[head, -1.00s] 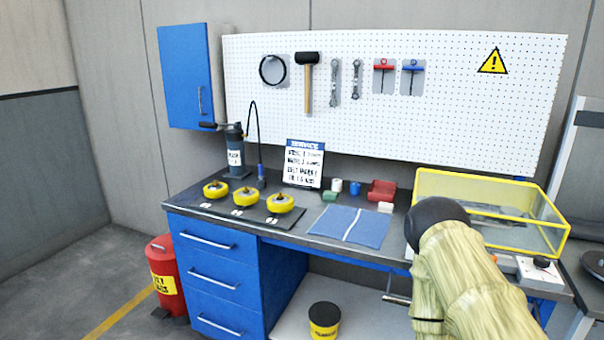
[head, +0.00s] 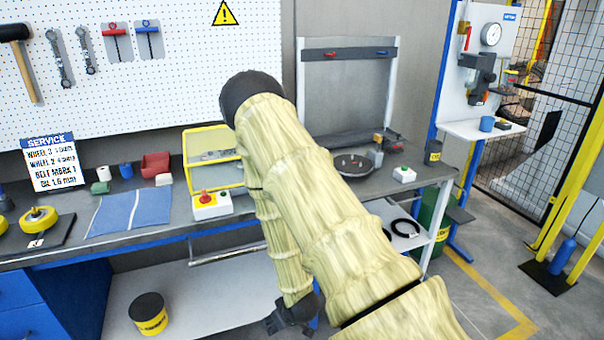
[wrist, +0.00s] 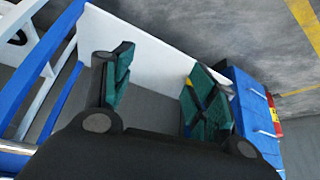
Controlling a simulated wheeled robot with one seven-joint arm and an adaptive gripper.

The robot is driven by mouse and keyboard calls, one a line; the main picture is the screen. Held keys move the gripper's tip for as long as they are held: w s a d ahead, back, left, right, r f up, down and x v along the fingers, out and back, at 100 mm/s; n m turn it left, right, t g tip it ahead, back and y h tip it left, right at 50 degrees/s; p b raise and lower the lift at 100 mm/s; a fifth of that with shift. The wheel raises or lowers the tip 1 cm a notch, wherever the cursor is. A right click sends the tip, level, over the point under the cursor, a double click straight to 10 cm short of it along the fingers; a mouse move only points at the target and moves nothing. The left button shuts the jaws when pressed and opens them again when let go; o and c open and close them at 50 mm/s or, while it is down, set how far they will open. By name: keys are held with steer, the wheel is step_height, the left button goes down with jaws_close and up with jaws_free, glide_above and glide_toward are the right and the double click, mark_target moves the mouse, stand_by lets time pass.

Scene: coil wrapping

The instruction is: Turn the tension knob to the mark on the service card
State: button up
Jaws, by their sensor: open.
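The service card (head: 53,162) stands upright at the back left of the bench, under the pegboard. Its belt line appears to read "BELT MARK 1". I cannot make out the tension knob in the present views; my raised arm covers part of the bench right of the red-button box. My gripper (head: 290,315) hangs low in front of the bench, below its top and apart from the card. In the wrist view my gripper (wrist: 160,95) has its two dark green fingers spread wide, with nothing between them.
A white box with a red button (head: 207,202) sits at the bench's front edge, before a yellow-framed clear case (head: 205,140). A blue mat (head: 130,210) lies left. A black-and-yellow tub (head: 149,314) stands below.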

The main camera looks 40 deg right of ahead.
steer(key=w+d+r+t+h+p, duration=0.1)
steer(key=w+d+r+t, duration=0.1)
steer(key=w+d+r, duration=0.55)
steer(key=w+d+r+t+p, duration=0.1)
steer(key=w+d+r+t, duration=0.1)
steer(key=w+d+r, duration=0.55)
steer(key=d+r+t+h+p, duration=0.1)
steer(key=d+r+t, duration=0.2)
steer(key=d+r, duration=1.3)
steer(key=shift+m, duration=0.3)
steer(key=shift+d+p+x, duration=0.2)
steer(key=shift+p+x, duration=1.4)
steer(key=shift+x, duration=3.95)
steer(key=shift+s+f, duration=0.15)
steer(key=c, duration=1)
